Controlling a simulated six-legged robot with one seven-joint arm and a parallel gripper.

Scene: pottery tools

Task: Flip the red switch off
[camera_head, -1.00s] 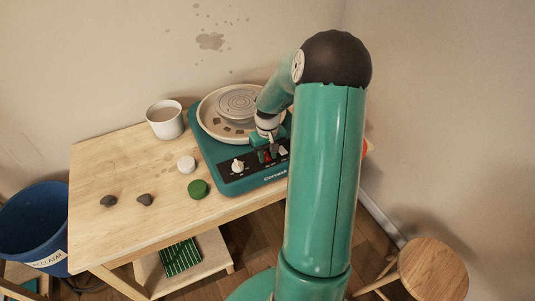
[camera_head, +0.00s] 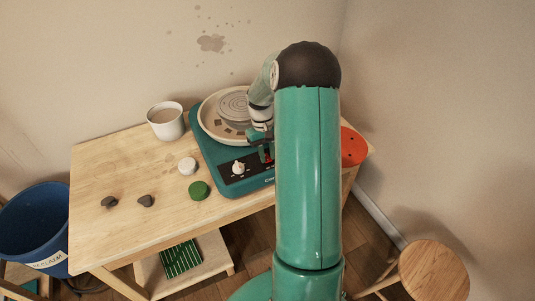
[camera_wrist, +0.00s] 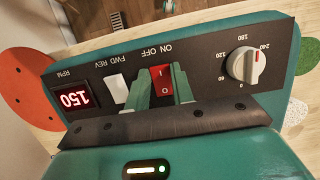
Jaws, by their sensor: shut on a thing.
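The red switch (camera_wrist: 160,78) sits on the black front panel (camera_wrist: 205,75) of the teal pottery wheel, between the ON OFF label and my gripper. It also shows in the head view (camera_head: 269,154), partly hidden. My gripper (camera_wrist: 162,90) has one green finger on each side of the switch and is shut on it. A white FWD REV switch (camera_wrist: 116,88) is just left of the fingers. The red display (camera_wrist: 75,98) reads 150. The white speed knob (camera_wrist: 246,66) is to the right. In the head view, my arm hides the panel's right part.
The wheel's round basin (camera_head: 205,118) is behind the panel. A stool (camera_head: 430,268) stands at lower right.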

